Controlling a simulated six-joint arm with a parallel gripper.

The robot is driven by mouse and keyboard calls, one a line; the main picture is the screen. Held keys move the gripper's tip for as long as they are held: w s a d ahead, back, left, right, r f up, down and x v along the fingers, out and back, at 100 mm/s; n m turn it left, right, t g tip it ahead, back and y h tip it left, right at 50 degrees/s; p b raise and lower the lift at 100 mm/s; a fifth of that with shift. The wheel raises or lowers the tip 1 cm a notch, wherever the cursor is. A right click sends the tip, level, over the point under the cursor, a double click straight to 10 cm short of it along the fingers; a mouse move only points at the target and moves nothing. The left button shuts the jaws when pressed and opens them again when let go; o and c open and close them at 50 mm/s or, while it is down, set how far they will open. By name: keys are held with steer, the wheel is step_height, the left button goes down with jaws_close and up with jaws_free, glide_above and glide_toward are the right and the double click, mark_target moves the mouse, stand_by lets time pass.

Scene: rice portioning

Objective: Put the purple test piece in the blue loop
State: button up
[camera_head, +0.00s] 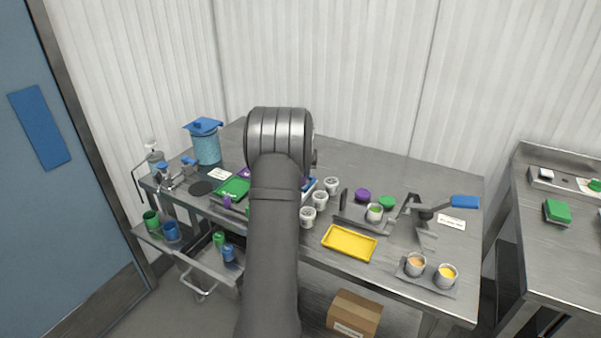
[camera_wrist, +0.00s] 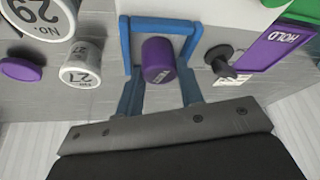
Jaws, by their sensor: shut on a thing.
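The purple test piece (camera_wrist: 158,60) is held by my gripper (camera_wrist: 160,82), between its two blue fingers in the wrist view. The blue loop (camera_wrist: 160,23) shows as a square frame around the piece's outline in that view. Its far bar and two sides are visible. I cannot tell whether the piece is down inside the loop or held above it. In the head view, my arm hides the gripper and most of this area; a bit of blue frame (camera_head: 309,189) shows beside the arm.
In the wrist view, white numbered cups (camera_wrist: 83,66) and a purple lid (camera_wrist: 22,70) lie left. A dark knobbed tool (camera_wrist: 220,58) and a purple HOLD tray (camera_wrist: 272,48) are right. In the head view, a yellow tray (camera_head: 349,243) sits near the table's front edge.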

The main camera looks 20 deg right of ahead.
steer(key=o, duration=1.1)
steer(key=shift+f, duration=0.1)
steer(key=shift+c, duration=0.2)
steer(key=shift+s+r, duration=0.1)
steer(key=shift+r, duration=0.45)
steer(key=v, duration=1.1)
steer(key=x, duration=1.2)
steer(key=shift+a+f, duration=0.1)
steer(key=shift+f, duration=0.15)
step_height(320, 180, up, 3)
steer(key=shift+s, duration=0.1)
steer(key=shift+r, duration=0.65)
